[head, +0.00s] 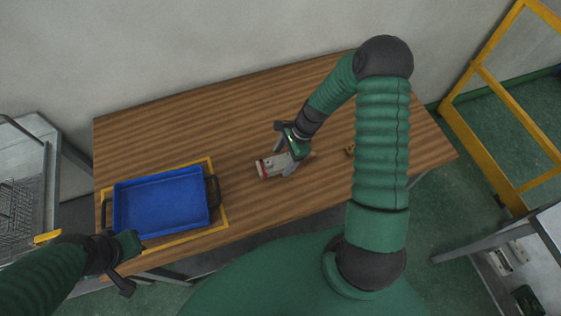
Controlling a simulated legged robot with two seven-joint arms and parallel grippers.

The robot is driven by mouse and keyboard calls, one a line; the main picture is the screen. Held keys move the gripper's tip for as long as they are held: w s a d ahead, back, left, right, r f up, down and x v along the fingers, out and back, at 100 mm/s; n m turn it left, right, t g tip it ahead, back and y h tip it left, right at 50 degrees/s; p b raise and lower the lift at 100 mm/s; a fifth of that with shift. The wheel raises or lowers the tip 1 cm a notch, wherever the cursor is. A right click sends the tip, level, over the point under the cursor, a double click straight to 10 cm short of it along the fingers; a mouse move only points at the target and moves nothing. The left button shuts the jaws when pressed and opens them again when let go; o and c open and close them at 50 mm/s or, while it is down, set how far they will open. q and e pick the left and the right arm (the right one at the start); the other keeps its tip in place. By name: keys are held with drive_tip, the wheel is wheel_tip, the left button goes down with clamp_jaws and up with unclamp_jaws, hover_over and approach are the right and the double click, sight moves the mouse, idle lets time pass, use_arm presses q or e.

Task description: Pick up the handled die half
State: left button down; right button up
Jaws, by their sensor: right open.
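A small pale grey block with red marks (267,167), which looks like the die half, lies on the wooden table (240,125) near its middle. I cannot make out its handle clearly. My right gripper (285,167) is open at the block's right end, with its fingers reaching down close to it. I cannot tell whether the fingers touch it. My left gripper (128,270) is at the lower left, in front of the table's front edge and below the blue tray; its fingertips are too small to read.
A blue tray (160,176) with dark handles stands inside a yellow outline (224,217) at the table's left. A wire basket (18,215) is at far left, a yellow frame (480,130) at right. The table's back is clear.

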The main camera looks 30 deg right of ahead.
drive_tip(key=shift+f, duration=0.45)
drive_tip(key=shift+w+d+f, duration=0.1)
drive_tip(key=shift+w+d, duration=0.05)
drive_tip(key=shift+d, duration=0.15)
drive_tip(key=shift+a, duration=0.45)
drive_tip(key=c, duration=0.9)
clamp_jaws()
drive_tip(key=shift+d, duration=0.2)
